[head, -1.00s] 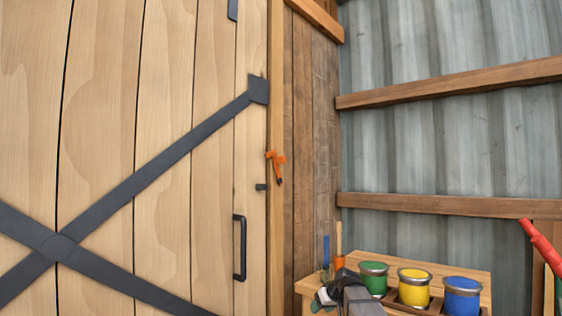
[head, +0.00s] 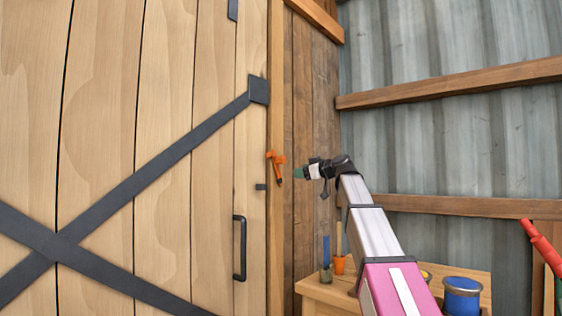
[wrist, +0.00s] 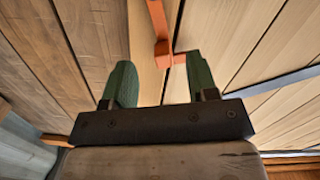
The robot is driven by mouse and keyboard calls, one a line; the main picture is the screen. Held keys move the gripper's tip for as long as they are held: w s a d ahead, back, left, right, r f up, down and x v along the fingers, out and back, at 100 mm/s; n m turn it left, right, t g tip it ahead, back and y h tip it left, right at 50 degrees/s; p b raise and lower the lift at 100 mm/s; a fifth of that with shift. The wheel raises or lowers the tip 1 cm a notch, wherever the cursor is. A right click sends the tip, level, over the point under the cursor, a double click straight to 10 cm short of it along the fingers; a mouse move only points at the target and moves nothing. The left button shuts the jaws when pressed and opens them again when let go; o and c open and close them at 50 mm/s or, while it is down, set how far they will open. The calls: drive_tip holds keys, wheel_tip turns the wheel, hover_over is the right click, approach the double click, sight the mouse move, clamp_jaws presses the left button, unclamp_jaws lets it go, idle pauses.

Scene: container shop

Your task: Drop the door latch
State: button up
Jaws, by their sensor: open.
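The orange door latch (head: 276,163) is mounted on the door frame post, at the right edge of the plank door (head: 165,130). A small dark catch (head: 261,187) sits on the door just below and left of it. My gripper (head: 301,172) is a little right of the latch, pointing left towards it. In the wrist view my gripper (wrist: 161,82) shows two green fingers spread apart. The orange latch (wrist: 161,40) lies ahead, between and beyond the fingertips. I cannot tell whether a finger touches it. Nothing is held.
A black door handle (head: 239,247) is below the latch. A wooden bench (head: 325,290) stands at lower right with brushes and a blue paint can (head: 462,295); my arm hides other cans. A red bar (head: 540,245) is at far right.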

drive_tip(key=n, duration=0.1)
approach(284, 159)
drive_tip(key=w, duration=0.1)
drive_tip(key=shift+y, duration=0.4)
drive_tip(key=x, duration=1.1)
drive_tip(key=shift+a+f, duration=0.15)
drive_tip(key=shift+f, duration=0.1)
drive_tip(key=shift+c, duration=0.3)
drive_tip(key=shift+s, duration=0.1)
clamp_jaws()
